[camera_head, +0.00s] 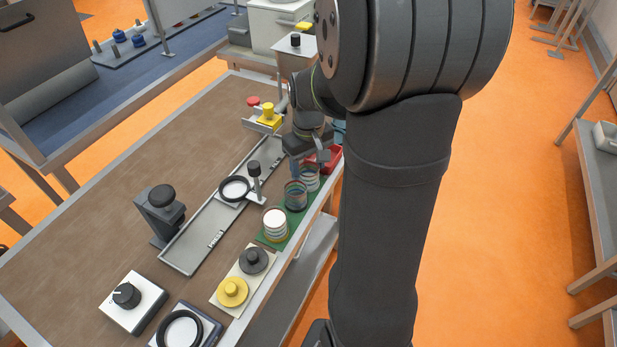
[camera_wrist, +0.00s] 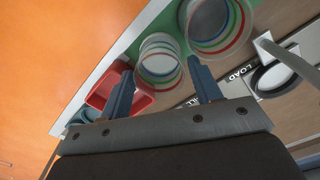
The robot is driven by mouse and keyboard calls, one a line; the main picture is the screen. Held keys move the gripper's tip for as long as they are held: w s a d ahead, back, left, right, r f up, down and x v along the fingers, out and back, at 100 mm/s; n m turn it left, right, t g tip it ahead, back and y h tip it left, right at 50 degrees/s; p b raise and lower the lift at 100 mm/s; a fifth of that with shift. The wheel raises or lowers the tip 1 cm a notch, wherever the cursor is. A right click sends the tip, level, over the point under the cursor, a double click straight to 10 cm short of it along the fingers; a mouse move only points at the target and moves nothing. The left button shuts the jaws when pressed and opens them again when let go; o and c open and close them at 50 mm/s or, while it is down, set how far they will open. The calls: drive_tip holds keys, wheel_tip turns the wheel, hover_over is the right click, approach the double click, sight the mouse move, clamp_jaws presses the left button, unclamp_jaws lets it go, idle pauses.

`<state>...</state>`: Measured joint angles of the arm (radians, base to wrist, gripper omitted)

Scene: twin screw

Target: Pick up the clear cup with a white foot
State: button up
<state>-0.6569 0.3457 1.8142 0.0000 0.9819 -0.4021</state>
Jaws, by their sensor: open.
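Three clear cups with coloured bands stand in a row on a green mat (camera_head: 264,240). The far cup (camera_head: 310,180) shows a pale bottom in the wrist view (camera_wrist: 160,62). The middle cup (camera_head: 295,196) looks darker inside, with a grey bottom in the wrist view (camera_wrist: 210,20). The near cup (camera_head: 275,223) looks white inside in the head view and is out of the wrist view. I cannot tell for sure which has the white foot. My gripper (camera_wrist: 161,70) is open and empty above the far cup, which shows between its fingers.
A red tray (camera_wrist: 140,99) lies just beyond the far cup, close to one finger. Yellow and dark grey knobs (camera_head: 253,260) sit nearer. The table edge runs close on the right.

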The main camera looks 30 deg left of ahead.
drive_tip(key=shift+f, duration=1.4)
drive_tip(key=c, duration=0.7)
drive_tip(key=shift+c, duration=0.3)
